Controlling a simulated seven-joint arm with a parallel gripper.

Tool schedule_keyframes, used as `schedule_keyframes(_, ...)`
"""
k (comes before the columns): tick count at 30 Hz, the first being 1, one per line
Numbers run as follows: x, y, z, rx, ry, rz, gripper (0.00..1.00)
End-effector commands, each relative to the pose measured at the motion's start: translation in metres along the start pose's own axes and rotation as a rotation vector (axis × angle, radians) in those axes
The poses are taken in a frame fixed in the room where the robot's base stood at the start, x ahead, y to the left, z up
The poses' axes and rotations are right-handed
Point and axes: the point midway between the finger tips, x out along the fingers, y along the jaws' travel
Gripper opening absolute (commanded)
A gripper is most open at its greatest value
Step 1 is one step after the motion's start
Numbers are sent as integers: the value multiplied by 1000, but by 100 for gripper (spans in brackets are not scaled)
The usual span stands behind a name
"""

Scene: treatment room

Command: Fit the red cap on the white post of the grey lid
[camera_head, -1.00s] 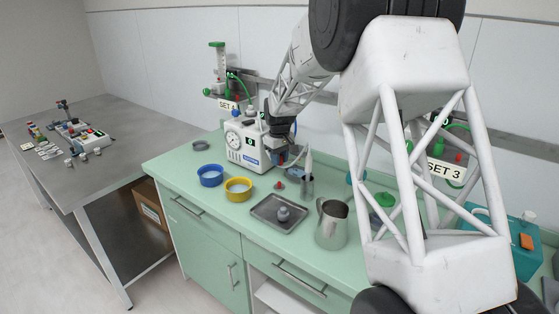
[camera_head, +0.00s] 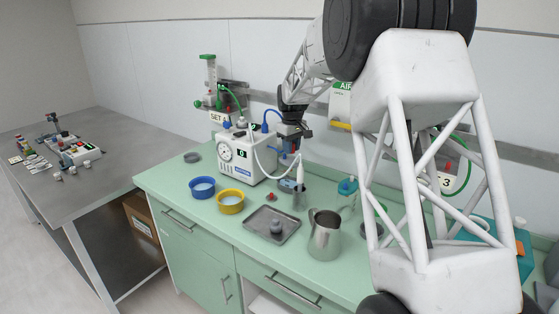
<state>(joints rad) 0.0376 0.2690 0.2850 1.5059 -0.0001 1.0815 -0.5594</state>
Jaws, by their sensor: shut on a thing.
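A small red thing (camera_head: 270,197), which looks like the red cap, is on the green counter in front of the white machine. My gripper (camera_head: 289,158) is above the counter, to the right of the white machine (camera_head: 240,160), behind and above the red thing and apart from it. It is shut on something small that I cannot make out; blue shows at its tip. A small grey piece (camera_head: 277,227) sits on the metal tray. I cannot tell whether it is the grey lid, and no white post can be made out.
A white handpiece (camera_head: 300,172) stands in a metal cup (camera_head: 300,200) just below my gripper, with a hose nearby. A metal jug (camera_head: 324,236), a tray (camera_head: 255,230), a blue bowl (camera_head: 202,189) and a yellow bowl (camera_head: 230,204) stand on the counter (camera_head: 340,279).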

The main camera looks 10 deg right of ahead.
Motion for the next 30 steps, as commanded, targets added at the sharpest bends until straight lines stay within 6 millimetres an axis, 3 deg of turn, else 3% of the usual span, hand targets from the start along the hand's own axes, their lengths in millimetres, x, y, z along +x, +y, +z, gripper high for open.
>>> schedule_keyframes(3, -14, 16, 4, 0, 1, 1, 6)
schedule_keyframes(9, -22, 25, 8, 0, 0, 0, 6)
schedule_keyframes(30, -14, 24, 7, -1, -1, 0, 6)
